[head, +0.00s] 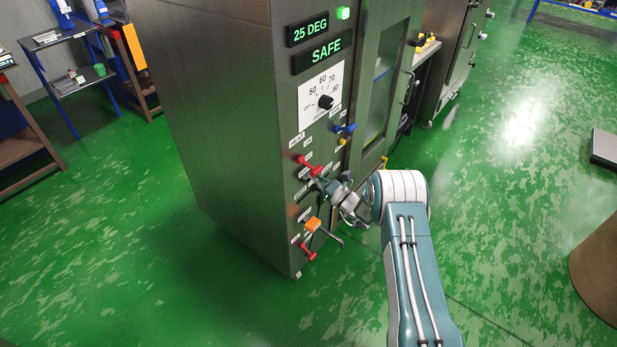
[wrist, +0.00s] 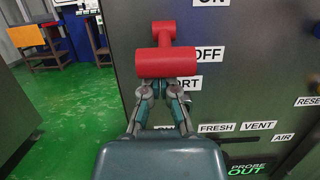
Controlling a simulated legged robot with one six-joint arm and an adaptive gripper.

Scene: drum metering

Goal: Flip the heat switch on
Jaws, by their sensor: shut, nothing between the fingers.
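A red T-shaped switch handle (head: 309,166) sticks out from the front of the tall metal cabinet (head: 217,110). In the wrist view the red handle (wrist: 167,63) is large, with its crossbar level and an ON label (wrist: 211,2) above and an OFF label (wrist: 209,54) to its right. My gripper (head: 319,182) is shut and empty, just below the handle. In the wrist view my gripper (wrist: 161,88) has its fingertips right under the crossbar, partly hidden by it; I cannot tell whether they touch.
The cabinet shows 25 DEG (head: 310,29) and SAFE (head: 323,51) displays and a black dial (head: 325,102). Green floor is open at left.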

